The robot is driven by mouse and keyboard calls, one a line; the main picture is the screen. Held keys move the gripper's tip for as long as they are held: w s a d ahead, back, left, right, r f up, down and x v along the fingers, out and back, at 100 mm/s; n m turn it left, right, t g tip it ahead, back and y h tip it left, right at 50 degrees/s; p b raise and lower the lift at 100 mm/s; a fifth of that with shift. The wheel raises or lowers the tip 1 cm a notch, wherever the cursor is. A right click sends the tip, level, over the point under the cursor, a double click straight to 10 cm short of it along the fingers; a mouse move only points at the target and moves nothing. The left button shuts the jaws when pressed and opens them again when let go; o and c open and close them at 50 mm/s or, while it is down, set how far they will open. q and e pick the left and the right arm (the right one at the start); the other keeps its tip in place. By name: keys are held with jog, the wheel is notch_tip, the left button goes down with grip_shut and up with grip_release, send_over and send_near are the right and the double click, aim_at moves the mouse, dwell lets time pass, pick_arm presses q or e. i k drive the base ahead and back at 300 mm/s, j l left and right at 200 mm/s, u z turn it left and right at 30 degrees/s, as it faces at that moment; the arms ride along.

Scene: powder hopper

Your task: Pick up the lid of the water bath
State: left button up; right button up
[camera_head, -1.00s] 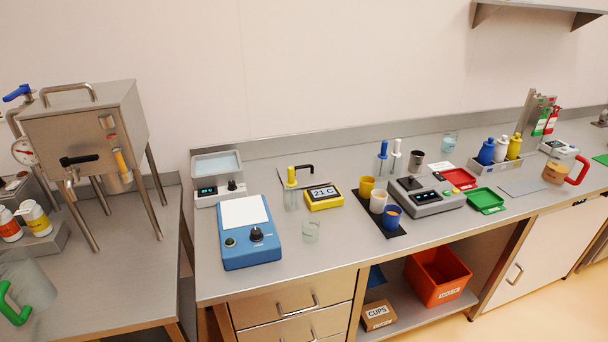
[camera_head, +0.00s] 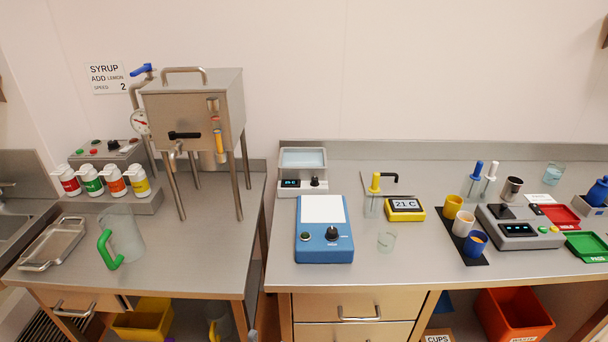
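The lid (camera_head: 390,176) appears to be the flat grey plate with a black bar handle, lying on the counter to the right of the bath. A beaker holding a yellow-topped tool stands in front of it and hides part of it. Neither of my grippers is in view.
A blue device (camera_head: 325,250) stands in front of the bath. A steel hopper (camera_head: 195,110) on legs stands on the left counter, beyond a gap between counters.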

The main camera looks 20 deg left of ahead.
aim_at(391, 184)
jog(key=i+u, duration=0.35)
jog(key=i+l+u, duration=0.2)
jog(key=i+u, duration=0.15)
jog(key=i, duration=0.15)
jog(key=i+l+u, duration=0.35)
jog(key=i+j, duration=0.05)
jog(key=j, duration=0.05)
